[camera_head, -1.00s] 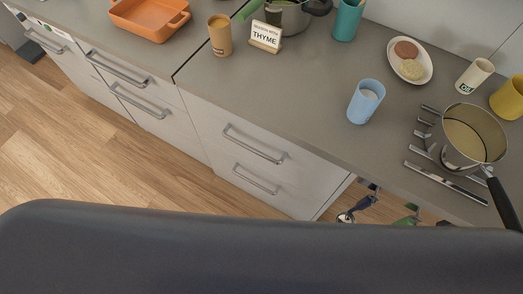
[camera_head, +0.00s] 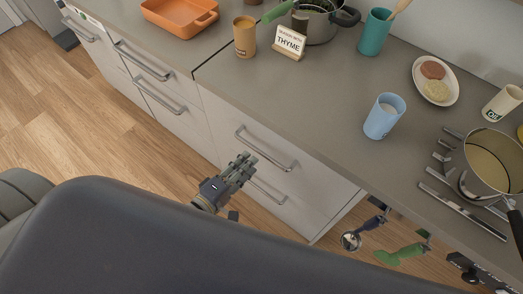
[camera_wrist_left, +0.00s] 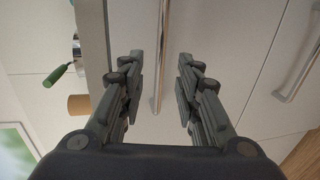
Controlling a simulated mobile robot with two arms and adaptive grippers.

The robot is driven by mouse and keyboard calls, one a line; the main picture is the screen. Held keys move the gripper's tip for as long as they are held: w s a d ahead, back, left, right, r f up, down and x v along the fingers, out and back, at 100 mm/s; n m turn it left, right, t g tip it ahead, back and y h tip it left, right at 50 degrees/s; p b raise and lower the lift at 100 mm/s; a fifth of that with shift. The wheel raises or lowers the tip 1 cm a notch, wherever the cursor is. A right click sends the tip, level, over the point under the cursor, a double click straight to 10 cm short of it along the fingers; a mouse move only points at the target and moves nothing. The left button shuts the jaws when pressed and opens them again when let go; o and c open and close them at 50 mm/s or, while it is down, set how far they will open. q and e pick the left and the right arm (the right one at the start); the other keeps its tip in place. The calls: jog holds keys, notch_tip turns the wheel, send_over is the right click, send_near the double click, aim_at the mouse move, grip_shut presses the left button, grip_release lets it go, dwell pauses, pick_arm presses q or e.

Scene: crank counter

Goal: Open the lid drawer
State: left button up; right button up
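Two pale drawers, the upper drawer (camera_head: 225,122) and the lower drawer (camera_head: 302,217), sit shut under the counter. Neither shows a label, so I cannot tell which is the lid drawer. The upper one has a bar handle (camera_head: 263,149); the lower handle (camera_head: 268,191) is partly hidden by my left gripper (camera_head: 242,168). The gripper is open and empty in front of the drawers. In the left wrist view, its fingers (camera_wrist_left: 160,80) stand apart either side of a bar handle (camera_wrist_left: 161,50), which looks farther off. A second handle (camera_wrist_left: 299,72) lies to the right.
The grey counter (camera_head: 325,115) holds a blue cup (camera_head: 381,121), a THYME sign (camera_head: 289,42), a tan cup (camera_head: 245,38), an orange dish (camera_head: 180,17) and a saucepan (camera_head: 490,160). Under it, right of the drawers, is an open space with a green item (camera_head: 403,253). Wood floor is clear at left.

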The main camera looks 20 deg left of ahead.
aim_at(260, 151)
pick_arm(q)
jog(key=x, duration=0.7)
jog(key=shift+w, duration=0.15)
grip_shut()
